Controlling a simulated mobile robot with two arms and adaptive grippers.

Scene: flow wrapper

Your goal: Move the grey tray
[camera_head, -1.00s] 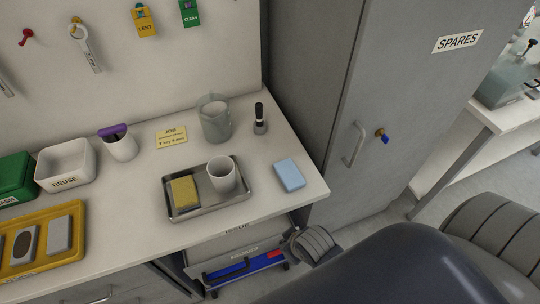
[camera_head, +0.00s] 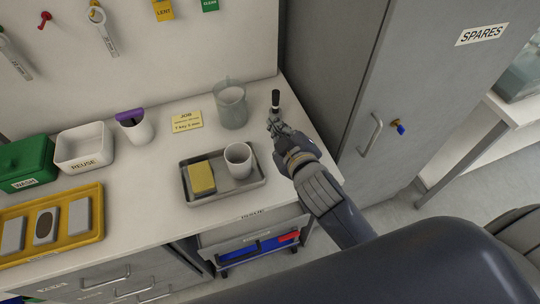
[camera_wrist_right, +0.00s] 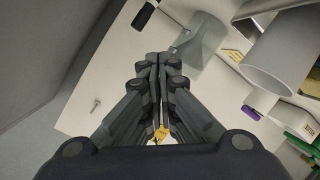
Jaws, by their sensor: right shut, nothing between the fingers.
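The grey tray (camera_head: 224,189) lies flat on the white worktop in the head view. It holds a yellow block (camera_head: 201,178) on its left and a white cup (camera_head: 238,160) on its right. My right gripper (camera_head: 273,124) is beyond the tray's right side, apart from it, close to the small black-topped tool (camera_head: 275,102). Its fingers are together and empty, and they also show shut in the right wrist view (camera_wrist_right: 155,60). My left gripper is not in view.
A clear beaker (camera_head: 231,105) stands behind the tray, left of my right gripper. A yellow job card (camera_head: 187,121) and a white cup with a purple top (camera_head: 135,128) are behind left. A yellow tray (camera_head: 85,238) lies at left. A grey cabinet (camera_head: 350,80) borders the worktop's right.

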